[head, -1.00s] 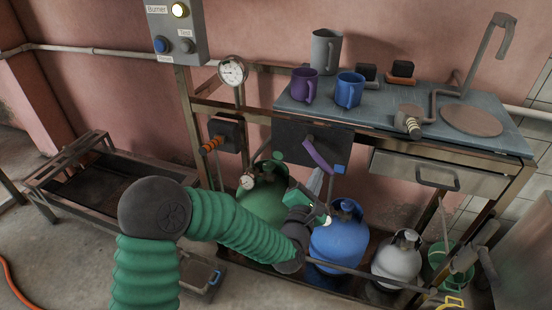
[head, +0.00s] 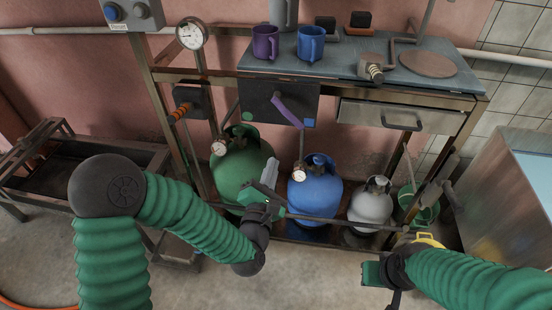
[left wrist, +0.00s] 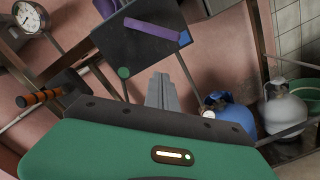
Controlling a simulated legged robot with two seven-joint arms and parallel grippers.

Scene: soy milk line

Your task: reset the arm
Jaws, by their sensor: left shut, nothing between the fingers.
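My left arm comes in from the left in the head view. Its gripper (head: 270,178) is shut and empty, in front of the gap between the green gas cylinder (head: 240,170) and the blue gas cylinder (head: 315,192). In the left wrist view the closed fingers (left wrist: 161,92) point toward the dark panel (left wrist: 140,38) with the purple lever (left wrist: 152,29). My right arm comes in at the lower right of the head view. Its gripper (head: 372,274) is low over the floor, and its fingers cannot be made out.
A grey cylinder (head: 371,205) and green bucket (head: 424,208) stand to the right of the blue cylinder. A rail (head: 335,220) runs before the cylinders. Above is a worktop (head: 345,60) with a purple mug (head: 265,42) and blue mug (head: 310,43). The front floor is clear.

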